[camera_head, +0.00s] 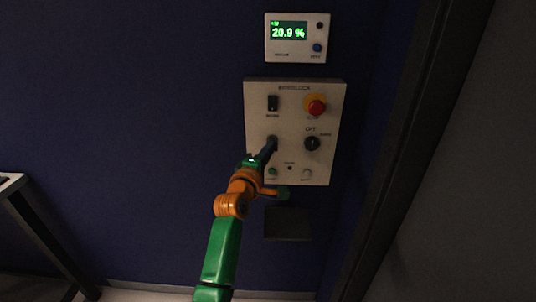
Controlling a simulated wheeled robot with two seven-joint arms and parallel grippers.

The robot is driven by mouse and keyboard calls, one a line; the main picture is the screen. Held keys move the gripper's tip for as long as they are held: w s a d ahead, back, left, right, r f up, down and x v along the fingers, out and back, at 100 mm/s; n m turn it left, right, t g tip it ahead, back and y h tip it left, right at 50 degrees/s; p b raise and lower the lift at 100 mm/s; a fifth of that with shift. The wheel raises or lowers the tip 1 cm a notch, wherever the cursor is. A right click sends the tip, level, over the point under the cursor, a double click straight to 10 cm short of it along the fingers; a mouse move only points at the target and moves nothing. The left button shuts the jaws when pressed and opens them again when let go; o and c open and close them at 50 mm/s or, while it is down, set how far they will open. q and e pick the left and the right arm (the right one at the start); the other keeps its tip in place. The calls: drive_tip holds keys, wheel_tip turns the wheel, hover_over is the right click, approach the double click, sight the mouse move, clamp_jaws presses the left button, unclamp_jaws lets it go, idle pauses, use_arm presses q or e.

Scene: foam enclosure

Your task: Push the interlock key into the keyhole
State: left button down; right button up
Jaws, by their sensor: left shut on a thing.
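The interlock panel (293,92) is a pale plate on the dark blue wall. My left gripper (268,150) is in front of the panel's left middle part, at the end of my green and orange arm. It is shut on a small dark thing, which I take to be the interlock key; its shape is too small and dark to make out. A dark round spot (272,141) shows at the gripper's tip on the panel, likely the keyhole. I cannot tell whether the key is in it. My right gripper is not in view.
The panel also bears a black switch (272,103), a red emergency button (316,106) on yellow, and a black rotary knob (312,143). A white display unit (297,38) above reads 20.9 %. A dark box (288,224) is below. A dark post (392,150) stands at right.

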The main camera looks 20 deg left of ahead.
use_arm(q)
drive_tip(key=shift+w+a+b, duration=0.15)
drive_tip(key=shift+w+b, duration=0.3)
drive_tip(key=shift+w, duration=0.3)
drive_tip(key=c, duration=0.9)
unclamp_jaws()
drive_tip(key=shift+o, duration=0.2)
drive_tip(key=s, duration=0.7)
drive_tip(key=shift+b, duration=0.3)
drive_tip(key=shift+s+a, duration=0.1)
